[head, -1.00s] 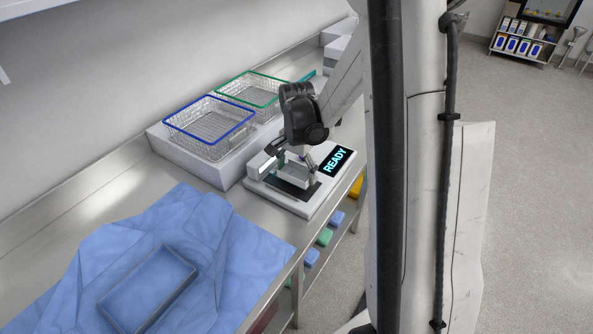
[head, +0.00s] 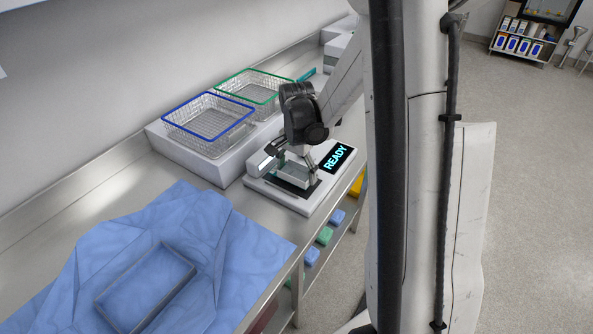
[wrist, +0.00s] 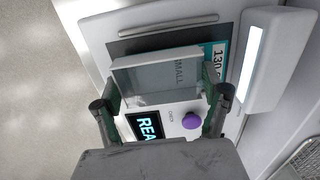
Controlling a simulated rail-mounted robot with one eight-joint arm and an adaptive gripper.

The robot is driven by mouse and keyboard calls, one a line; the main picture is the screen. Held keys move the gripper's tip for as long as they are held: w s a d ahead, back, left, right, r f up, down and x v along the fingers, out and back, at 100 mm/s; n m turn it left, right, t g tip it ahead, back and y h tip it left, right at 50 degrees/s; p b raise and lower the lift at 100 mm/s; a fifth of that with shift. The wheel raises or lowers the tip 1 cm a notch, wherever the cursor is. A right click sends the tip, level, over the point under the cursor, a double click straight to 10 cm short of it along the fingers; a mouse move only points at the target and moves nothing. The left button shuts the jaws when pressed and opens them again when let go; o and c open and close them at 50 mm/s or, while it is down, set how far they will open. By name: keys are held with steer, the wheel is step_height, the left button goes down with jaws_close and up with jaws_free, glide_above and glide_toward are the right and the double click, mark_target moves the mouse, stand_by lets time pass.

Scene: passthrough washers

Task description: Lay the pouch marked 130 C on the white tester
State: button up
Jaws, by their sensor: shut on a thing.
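The white tester (head: 310,203) stands on the steel bench, with a dark pad and a display reading READY (head: 336,158). My gripper (head: 293,171) is low over the dark pad, its fingers on either side of the pouch. The pouch (head: 292,180) is pale grey with a teal end strip; in the wrist view (wrist: 160,78) it shows "MALL" and a partly covered "130". My gripper is shut on it in the wrist view (wrist: 160,98). The pouch is over the dark pad (wrist: 122,47); I cannot tell whether it touches it.
A blue-rimmed wire basket (head: 168,124) and a green-rimmed one (head: 222,84) stand on a white block behind the tester. A blue wrap (head: 235,235) with a rectangular tray (head: 112,301) lies at the front left. A purple button (wrist: 191,121) is on the tester.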

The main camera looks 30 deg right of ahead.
steer(key=shift+f, duration=0.15)
steer(key=shift+f+b, duration=0.5)
steer(key=shift+b, duration=0.15)
steer(key=shift+f+b, duration=0.1)
steer(key=shift+b, duration=0.2)
stand_by(0.3)
steer(key=o, duration=0.8)
steer(key=shift+o, duration=0.2)
steer(key=shift+r+p, duration=2.2)
steer(key=shift+r, duration=1.85)
